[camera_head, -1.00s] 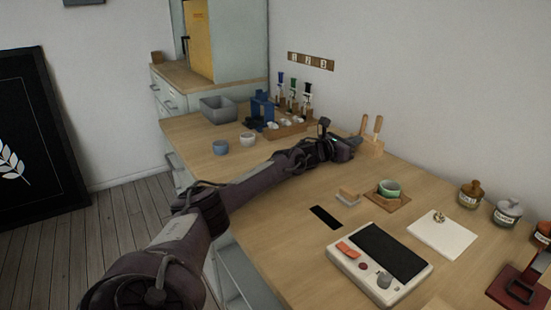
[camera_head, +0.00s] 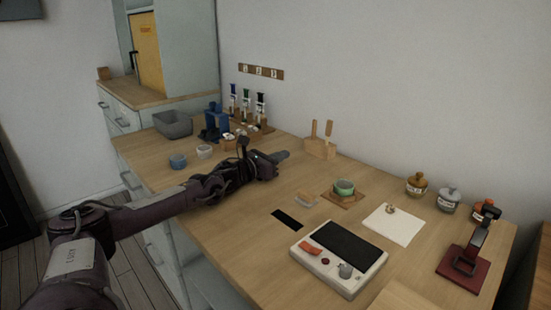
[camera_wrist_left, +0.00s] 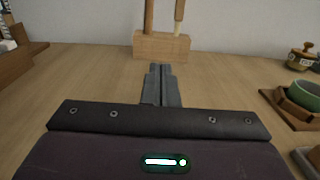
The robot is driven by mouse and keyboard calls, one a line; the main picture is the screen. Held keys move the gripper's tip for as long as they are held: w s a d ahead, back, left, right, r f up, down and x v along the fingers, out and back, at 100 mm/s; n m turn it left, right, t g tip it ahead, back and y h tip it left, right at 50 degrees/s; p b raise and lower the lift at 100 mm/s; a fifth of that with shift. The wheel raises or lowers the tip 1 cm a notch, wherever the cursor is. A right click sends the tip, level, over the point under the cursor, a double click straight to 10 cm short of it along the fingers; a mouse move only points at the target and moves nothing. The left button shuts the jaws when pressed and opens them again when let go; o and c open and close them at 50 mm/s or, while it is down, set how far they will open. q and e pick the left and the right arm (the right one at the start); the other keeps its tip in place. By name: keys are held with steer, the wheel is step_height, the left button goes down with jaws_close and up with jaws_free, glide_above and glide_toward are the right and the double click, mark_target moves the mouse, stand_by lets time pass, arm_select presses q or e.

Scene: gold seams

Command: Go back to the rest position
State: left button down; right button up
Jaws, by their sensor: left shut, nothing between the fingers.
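My left gripper (camera_head: 281,156) is above the wooden table (camera_head: 235,232), in front of a wooden block with upright handles (camera_head: 320,148). In the left wrist view its fingers (camera_wrist_left: 161,72) are closed together with nothing between them. The block (camera_wrist_left: 172,46) stands straight ahead of the fingertips in that view, apart from them. My right gripper is in neither view.
A green bowl (camera_head: 344,187) on a wooden coaster, a white card (camera_head: 393,224), a device with a dark screen (camera_head: 340,258) and a red stand (camera_head: 466,268) are to the right.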

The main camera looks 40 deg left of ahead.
arm_select(q)
steer(key=shift+s+a, duration=0.1)
steer(key=shift+s, duration=0.7)
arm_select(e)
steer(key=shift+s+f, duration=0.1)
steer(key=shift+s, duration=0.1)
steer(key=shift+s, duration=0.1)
